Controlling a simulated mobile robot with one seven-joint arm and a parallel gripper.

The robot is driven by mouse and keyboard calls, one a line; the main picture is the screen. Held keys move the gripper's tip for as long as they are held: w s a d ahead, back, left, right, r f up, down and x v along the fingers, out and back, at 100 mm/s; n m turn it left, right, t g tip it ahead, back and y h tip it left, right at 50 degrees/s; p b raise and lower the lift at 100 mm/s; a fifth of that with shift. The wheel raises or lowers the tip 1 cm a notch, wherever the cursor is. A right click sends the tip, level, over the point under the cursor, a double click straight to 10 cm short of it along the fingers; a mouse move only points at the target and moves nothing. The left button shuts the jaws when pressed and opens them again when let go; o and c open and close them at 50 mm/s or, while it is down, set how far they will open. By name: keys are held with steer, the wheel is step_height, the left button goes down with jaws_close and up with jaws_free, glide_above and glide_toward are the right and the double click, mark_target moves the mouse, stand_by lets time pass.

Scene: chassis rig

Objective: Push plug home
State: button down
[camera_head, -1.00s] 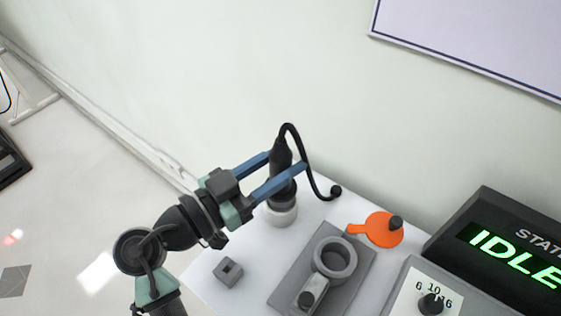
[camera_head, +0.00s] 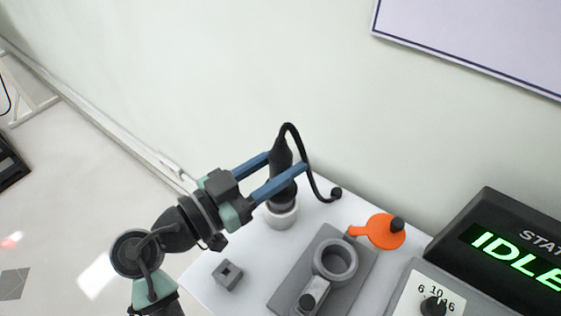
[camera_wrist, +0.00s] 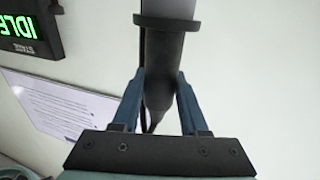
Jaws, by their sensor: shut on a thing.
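The black plug (camera_head: 281,163) with a black cable stands upright in the head view. Its lower end is at a white round holder (camera_head: 281,216) near the table's back edge; I cannot tell whether it sits inside it or just above. My gripper (camera_head: 290,166) has its two blue fingers shut on the plug from the left. In the wrist view, the plug (camera_wrist: 160,85) runs between both fingers (camera_wrist: 160,100) and widens to a collar at the top. A grey socket ring (camera_head: 336,258) on a grey plate stands to the right of the holder, apart from the plug.
An orange disc with a tab and black knob (camera_head: 380,232) lies right of the socket. A small grey block (camera_head: 228,274) is at the front left. A dial box (camera_head: 428,297) and a black display reading IDLE (camera_head: 510,245) stand at the right. The wall is close behind.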

steer(key=shift+f+b, duration=1.6)
steer(key=shift+b, duration=0.3)
steer(key=shift+c, duration=2.1)
jaws_free()
steer(key=shift+o, duration=0.3)
steer(key=shift+f, duration=0.15)
steer(key=shift+a, duration=0.1)
steer(key=b+v, duration=0.1)
steer(key=v, duration=1.2)
